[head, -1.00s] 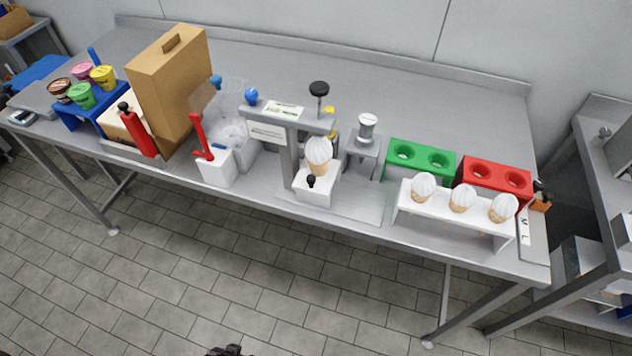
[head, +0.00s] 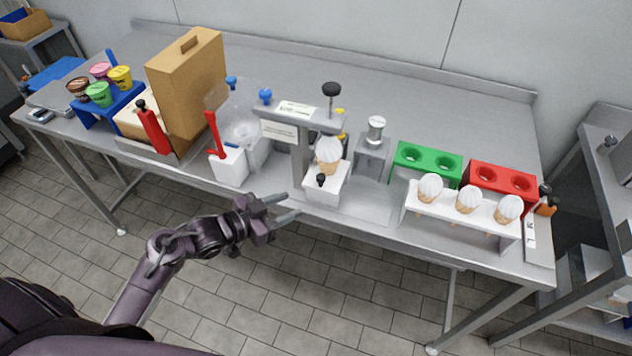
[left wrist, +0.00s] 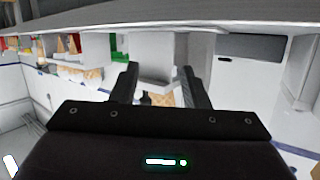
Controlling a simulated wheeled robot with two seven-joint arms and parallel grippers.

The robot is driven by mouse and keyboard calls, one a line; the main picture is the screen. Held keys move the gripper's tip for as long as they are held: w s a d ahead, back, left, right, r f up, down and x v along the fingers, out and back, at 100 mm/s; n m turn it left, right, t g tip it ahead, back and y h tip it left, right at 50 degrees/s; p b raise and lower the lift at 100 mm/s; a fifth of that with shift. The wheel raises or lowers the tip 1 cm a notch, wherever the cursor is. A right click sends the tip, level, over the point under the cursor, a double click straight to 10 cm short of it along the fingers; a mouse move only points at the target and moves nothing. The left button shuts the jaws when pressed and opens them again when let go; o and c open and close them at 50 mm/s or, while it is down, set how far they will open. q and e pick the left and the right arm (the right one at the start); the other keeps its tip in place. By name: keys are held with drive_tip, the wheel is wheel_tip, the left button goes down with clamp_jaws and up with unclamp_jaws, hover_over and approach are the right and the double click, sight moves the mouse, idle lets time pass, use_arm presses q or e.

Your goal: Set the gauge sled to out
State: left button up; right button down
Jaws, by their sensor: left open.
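The gauge sled (head: 322,192) is a white block with a black knob on its front, at the foot of the grey gauge stand (head: 302,152). A cone with a white top (head: 328,158) stands upright on the sled, under the stand's arm. My left gripper (head: 290,205) is open and empty, in front of the table edge and just left of the sled's front. In the left wrist view my open gripper (left wrist: 163,80) shows from behind, with pale blocks and part of a cone beyond its fingers. My right gripper is not in view.
A white rack (head: 410,198) with three cones stands to the right, before green (head: 427,160) and red (head: 500,184) holders. A white box with a red lever (head: 229,166) stands left of the gauge. A tall cardboard-coloured box (head: 187,85) is farther left.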

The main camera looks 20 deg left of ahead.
sight(316, 179)
use_arm(q)
wheel_tip(316, 179, up, 6)
drive_tip(key=s+m+h, duration=0.1)
drive_tip(key=m+h, duration=0.1)
drive_tip(key=h, duration=0.2)
drive_tip(key=shift+h, duration=0.4)
drive_tip(key=p+x, duration=0.2)
drive_tip(key=x, duration=0.4)
drive_tip(key=shift+w+a, duration=0.1)
drive_tip(key=shift+w, duration=0.15)
drive_tip(key=shift+w+d+f, duration=0.1)
drive_tip(key=shift+w+d, duration=0.25)
drive_tip(key=shift+d, duration=0.1)
clamp_jaws()
